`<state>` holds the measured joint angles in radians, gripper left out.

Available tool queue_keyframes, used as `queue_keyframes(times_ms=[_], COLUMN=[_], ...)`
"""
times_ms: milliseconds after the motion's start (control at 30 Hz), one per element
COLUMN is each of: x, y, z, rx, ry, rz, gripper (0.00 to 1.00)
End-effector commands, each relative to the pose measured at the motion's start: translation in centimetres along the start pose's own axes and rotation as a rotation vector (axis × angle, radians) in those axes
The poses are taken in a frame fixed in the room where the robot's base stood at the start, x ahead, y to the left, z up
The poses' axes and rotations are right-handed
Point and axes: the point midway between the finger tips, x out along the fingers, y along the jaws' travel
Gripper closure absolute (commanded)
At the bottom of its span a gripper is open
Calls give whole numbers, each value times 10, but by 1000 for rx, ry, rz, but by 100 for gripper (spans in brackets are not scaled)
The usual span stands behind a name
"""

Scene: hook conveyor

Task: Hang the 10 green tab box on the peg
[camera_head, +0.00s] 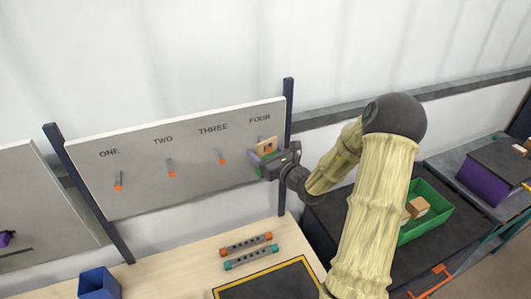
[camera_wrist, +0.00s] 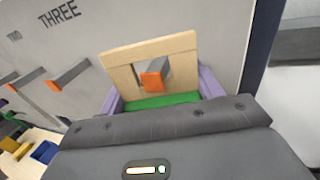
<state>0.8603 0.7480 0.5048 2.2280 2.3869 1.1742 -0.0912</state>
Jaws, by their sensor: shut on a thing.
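The box has a light wooden tab (camera_wrist: 120,66) with an opening and a green body (camera_wrist: 165,101); its lower part is hidden by my gripper. In the head view the tab (camera_head: 262,148) is at the peg under FOUR. My gripper (camera_head: 264,160) is shut on the box, with purple fingers on both sides in the wrist view (camera_wrist: 160,95). The grey peg with an orange tip (camera_wrist: 153,80) shows in the tab's opening and appears to stick out through it towards me. I cannot tell whether the tab rests on the peg.
The pegs under ONE (camera_head: 118,182), TWO (camera_head: 171,169) and THREE (camera_head: 221,156) are bare on the grey board (camera_head: 190,190). A green crate (camera_head: 440,228) with wooden-looking boxes stands at right. A blue bin (camera_head: 98,284) and two bars (camera_head: 247,250) are on the table.

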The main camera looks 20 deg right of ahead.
Motion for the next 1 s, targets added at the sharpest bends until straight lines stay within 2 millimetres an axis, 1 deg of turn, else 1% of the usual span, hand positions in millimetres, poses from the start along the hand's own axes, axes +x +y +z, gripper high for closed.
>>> queue_keyframes(times_ms=[267, 533, 1000], x=[16, 28, 30], y=[-4, -5, -5], z=[2, -4, -5], rx=[-2, -3, 1], ry=[-7, -10, -8], rz=[-1, 3, 3], gripper=[58, 58, 58])
